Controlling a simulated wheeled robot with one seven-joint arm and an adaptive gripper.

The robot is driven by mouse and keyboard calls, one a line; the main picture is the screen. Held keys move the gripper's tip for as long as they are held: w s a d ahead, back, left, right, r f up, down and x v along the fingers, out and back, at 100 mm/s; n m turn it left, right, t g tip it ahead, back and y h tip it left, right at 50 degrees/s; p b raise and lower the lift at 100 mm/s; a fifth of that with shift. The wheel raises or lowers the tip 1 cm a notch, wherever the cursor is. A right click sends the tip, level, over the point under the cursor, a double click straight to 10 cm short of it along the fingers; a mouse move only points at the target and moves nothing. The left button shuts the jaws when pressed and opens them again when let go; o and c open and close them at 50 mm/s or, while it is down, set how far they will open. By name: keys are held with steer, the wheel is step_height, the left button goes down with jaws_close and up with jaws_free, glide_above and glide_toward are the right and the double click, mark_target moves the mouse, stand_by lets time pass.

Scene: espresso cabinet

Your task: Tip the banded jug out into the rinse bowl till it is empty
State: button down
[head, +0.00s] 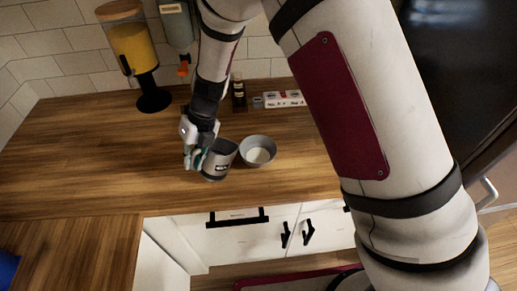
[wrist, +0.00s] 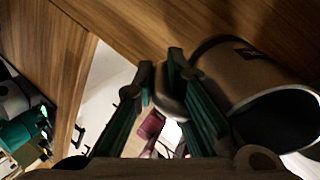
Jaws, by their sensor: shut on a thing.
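The banded jug (head: 217,163) is a grey cup-like vessel with a dark band, close to the counter's front edge. It leans slightly right, towards the bowl. My gripper (head: 198,157) is on its left side, shut on it, apparently by the handle. In the wrist view the jug (wrist: 245,75) fills the right side, its mouth dark; I cannot tell what is inside. The fingers of my gripper (wrist: 160,75) show in the middle there. The rinse bowl (head: 258,143) is grey, just right of the jug, with a pale patch inside. I cannot tell if the jug touches the counter.
A dispenser with yellow contents (head: 133,48) stands at the back left on a black base. A dark bottle (head: 238,92) and a white box (head: 284,98) stand behind the bowl. The wooden counter (head: 80,150) is clear on the left. Its front edge is close to the jug.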

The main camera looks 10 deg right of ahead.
steer(key=shift+s+a+f+t+h+p, duration=0.2)
steer(key=shift+a+f+h+p, duration=0.1)
steer(key=shift+a+f+h, duration=0.2)
steer(key=shift+s+a+f+t+h+p, duration=0.25)
steer(key=shift+a+f+h, duration=0.15)
steer(key=shift+h, duration=0.2)
steer(key=shift+s+a+f+t+h+p, duration=0.1)
steer(key=shift+a+f+t+h+p, duration=0.1)
steer(key=shift+a+f+h, duration=0.25)
steer(key=shift+a+f+t+h+p, duration=0.15)
steer(key=shift+a+f+h+p, duration=0.05)
steer(key=shift+f+h, duration=0.4)
